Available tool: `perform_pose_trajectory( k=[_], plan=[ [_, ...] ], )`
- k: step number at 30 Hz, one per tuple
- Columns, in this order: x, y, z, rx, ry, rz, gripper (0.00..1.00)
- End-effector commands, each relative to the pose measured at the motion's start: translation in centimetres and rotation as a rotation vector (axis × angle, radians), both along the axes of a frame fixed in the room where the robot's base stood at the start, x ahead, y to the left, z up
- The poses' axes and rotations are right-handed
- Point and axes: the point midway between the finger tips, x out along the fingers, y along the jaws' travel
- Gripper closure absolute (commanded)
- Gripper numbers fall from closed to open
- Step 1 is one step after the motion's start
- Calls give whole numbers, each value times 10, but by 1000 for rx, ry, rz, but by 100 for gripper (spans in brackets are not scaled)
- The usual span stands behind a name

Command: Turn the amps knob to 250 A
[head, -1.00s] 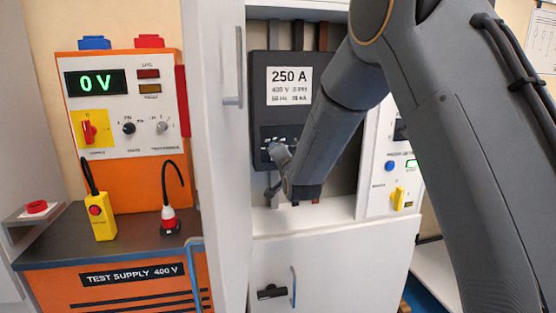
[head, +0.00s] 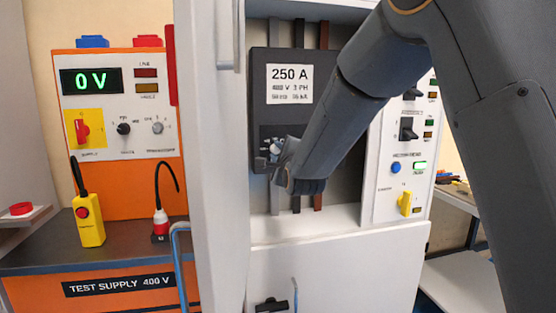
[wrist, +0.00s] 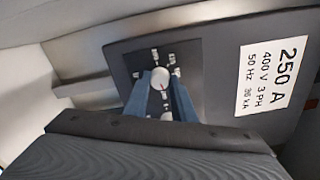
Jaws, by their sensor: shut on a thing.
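The dark breaker (head: 262,115) with a white "250 A" label stands inside the open cabinet. Its small dial panel (wrist: 188,66) shows white round dials with markings too small to read. My gripper (head: 275,156) is at this panel. In the wrist view my gripper's blue fingers (wrist: 160,88) stand on both sides of the upper white knob (wrist: 160,77), taken as the amps knob, and are shut on it. A short red mark shows on its face. A second white dial (wrist: 166,116) lies lower, between the fingers. The amps setting cannot be read.
The open cabinet door (head: 208,150) stands left of the breaker. A control panel (head: 390,170) with a yellow switch (head: 404,203) is to the right. The orange test supply (head: 120,190) reads 0 V at far left. A white ledge (head: 300,225) runs below the breaker.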

Motion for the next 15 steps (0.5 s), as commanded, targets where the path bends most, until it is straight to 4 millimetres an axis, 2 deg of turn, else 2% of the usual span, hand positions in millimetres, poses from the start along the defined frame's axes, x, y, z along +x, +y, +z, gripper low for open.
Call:
perform_pose_trajectory(
  k=[7,15],
  plan=[
    [1,-1,-1,148,42,-1,99],
    [0,-1,0,230,67,-2,99]
  ],
)
